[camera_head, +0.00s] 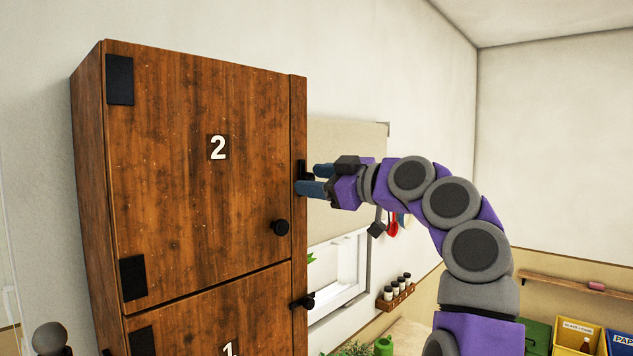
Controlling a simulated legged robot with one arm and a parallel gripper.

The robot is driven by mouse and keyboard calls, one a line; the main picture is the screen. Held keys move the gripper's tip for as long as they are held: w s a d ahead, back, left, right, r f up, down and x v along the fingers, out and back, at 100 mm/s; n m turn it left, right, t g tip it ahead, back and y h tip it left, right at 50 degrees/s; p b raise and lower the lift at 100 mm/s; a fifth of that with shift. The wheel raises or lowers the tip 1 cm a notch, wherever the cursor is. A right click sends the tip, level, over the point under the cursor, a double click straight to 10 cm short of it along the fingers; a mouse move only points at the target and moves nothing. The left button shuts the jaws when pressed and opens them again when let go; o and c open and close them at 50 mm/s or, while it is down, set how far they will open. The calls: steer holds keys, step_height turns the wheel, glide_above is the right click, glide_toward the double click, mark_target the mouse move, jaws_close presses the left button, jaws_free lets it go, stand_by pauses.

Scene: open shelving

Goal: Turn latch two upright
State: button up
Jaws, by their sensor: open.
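The tall wooden cabinet has an upper door (190,185) marked 2, which is shut. Latch two (301,168) is a small black piece on the cabinet's right frame strip, beside that door. Its visible part looks taller than wide, but my fingers hide some of it, so its exact angle is unclear. My gripper (311,179) comes in from the right, with its blue fingers apart, one above the other. The fingertips are right at the latch; I cannot tell whether they touch it. A round black knob (280,228) sits on door 2 below.
Below is a door (205,325) marked 1, with a black latch (303,301) lying roughly sideways. A window (340,270), a spice rack (396,293) and hanging utensils (393,224) are behind my arm. Bins (575,337) stand at lower right.

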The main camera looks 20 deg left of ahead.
steer(key=b+v, duration=0.3)
steer(key=v, duration=1.4)
steer(key=shift+b, duration=0.4)
steer(key=shift+d, duration=0.15)
